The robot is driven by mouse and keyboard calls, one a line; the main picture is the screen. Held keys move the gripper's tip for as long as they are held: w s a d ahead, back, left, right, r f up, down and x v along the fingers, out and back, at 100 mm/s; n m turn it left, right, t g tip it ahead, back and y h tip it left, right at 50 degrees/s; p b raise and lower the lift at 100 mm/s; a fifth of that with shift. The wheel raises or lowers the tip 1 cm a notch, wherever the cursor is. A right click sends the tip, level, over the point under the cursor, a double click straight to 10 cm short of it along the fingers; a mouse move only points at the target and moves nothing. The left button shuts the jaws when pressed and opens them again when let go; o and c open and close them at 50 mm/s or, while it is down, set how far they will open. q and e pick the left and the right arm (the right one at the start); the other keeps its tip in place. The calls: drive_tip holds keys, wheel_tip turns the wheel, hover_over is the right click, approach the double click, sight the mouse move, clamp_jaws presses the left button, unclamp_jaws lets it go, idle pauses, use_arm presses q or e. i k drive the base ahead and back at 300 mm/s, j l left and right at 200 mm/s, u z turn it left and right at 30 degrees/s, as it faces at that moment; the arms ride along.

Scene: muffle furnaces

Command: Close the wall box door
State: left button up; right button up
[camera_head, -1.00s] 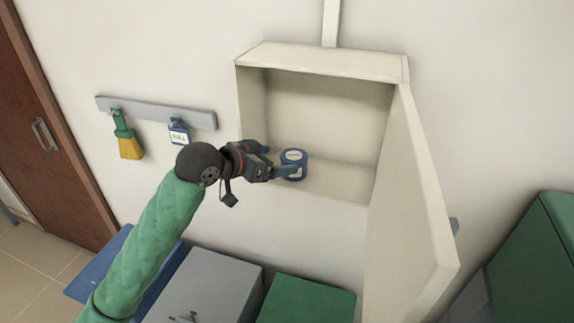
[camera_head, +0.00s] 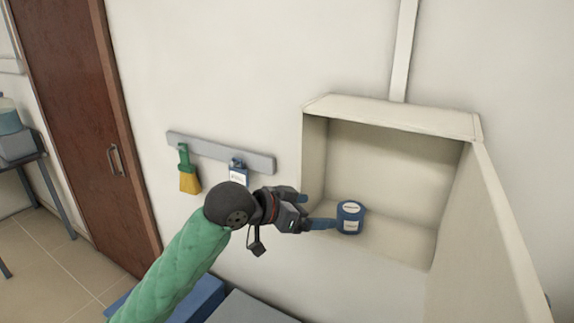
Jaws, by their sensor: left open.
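The cream wall box (camera_head: 395,110) is fixed to the wall right of centre, with its front open. Its door (camera_head: 485,245) is hinged on the right side and stands swung wide out toward me. A blue round container (camera_head: 350,218) with a white label stands on the box floor at the left. My left gripper (camera_head: 318,211) is open at the box's left front edge. Its fingers point right toward the container, the lower fingertip close to it; I cannot tell whether they touch. My right gripper is not in view.
A grey rail (camera_head: 222,152) on the wall left of the box carries a green and yellow brush (camera_head: 188,170) and a blue-white tag (camera_head: 238,174). A brown door (camera_head: 80,120) is further left. Blue and grey surfaces lie below my arm.

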sight(482, 270)
drive_tip(key=k+j, duration=0.1)
drive_tip(key=j, duration=0.2)
drive_tip(key=k+j, duration=0.1)
drive_tip(key=j, duration=0.25)
drive_tip(key=k+j, duration=0.1)
drive_tip(key=j, duration=0.2)
drive_tip(key=k+j, duration=0.1)
drive_tip(key=j, duration=0.25)
